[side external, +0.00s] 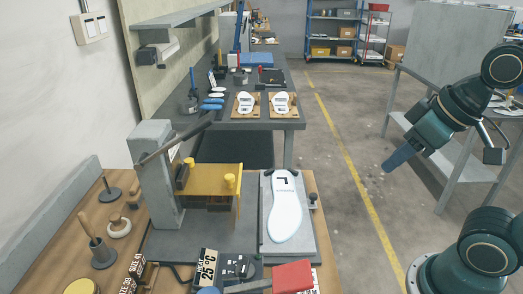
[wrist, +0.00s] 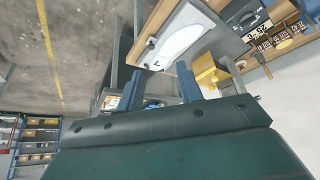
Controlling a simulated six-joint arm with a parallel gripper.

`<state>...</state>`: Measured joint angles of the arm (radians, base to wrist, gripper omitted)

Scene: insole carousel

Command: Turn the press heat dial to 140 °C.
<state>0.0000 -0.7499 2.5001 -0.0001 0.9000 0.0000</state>
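The press (side external: 160,170) stands on the wooden bench at the left in the side external view. At its front is a small dark control unit (side external: 238,268) with a sign (side external: 207,266) reading 25 °C.
A white insole (side external: 284,205) lies on a grey plate right of the yellow press part (side external: 208,180). A red block (side external: 292,276) sits at the bench's front. Wooden-handled tools (side external: 100,250) stand at the left. The floor between bench and arm is clear.

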